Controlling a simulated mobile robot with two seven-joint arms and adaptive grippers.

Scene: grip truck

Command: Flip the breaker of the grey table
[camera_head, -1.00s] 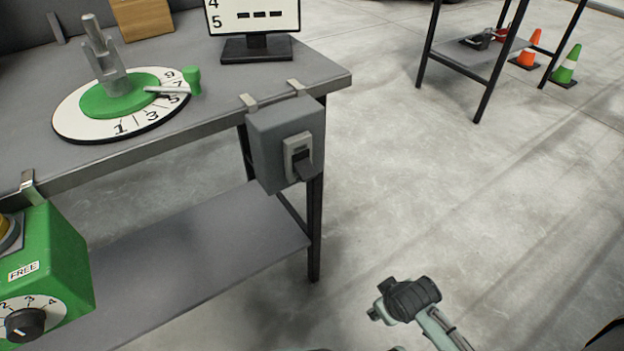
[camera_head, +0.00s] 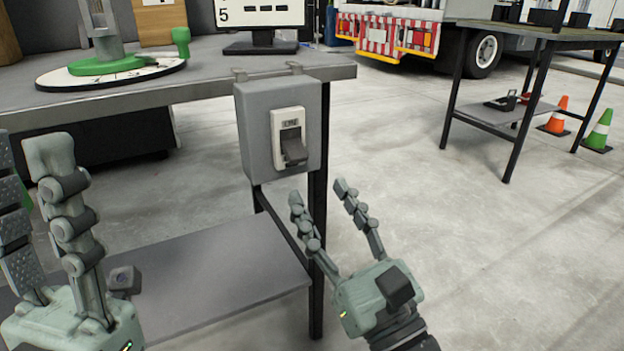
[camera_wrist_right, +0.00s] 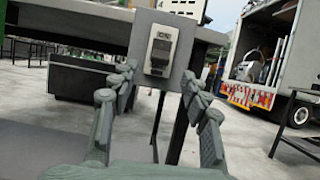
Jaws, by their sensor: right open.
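The breaker is a grey box (camera_head: 250,130) hung on the front right corner of the grey table (camera_head: 200,75). Its pale plate carries a dark switch lever (camera_head: 295,150) that sticks out and slants down. The box (camera_wrist_right: 178,33) and lever (camera_wrist_right: 160,54) also show in the right wrist view, ahead of the fingers. My right gripper (camera_head: 318,192) is open and empty, just below and right of the box, with no clear contact. My left gripper (camera_head: 24,155) is at the far left, fingers apart and empty, partly cut off by the picture's edge.
A green-and-white dial (camera_head: 110,72) and a monitor (camera_head: 262,18) stand on the table. A lower shelf (camera_head: 220,285) and a table leg (camera_head: 317,230) are below the breaker. Another table, cones (camera_head: 557,115) and a truck (camera_head: 390,35) are behind right. The floor between is clear.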

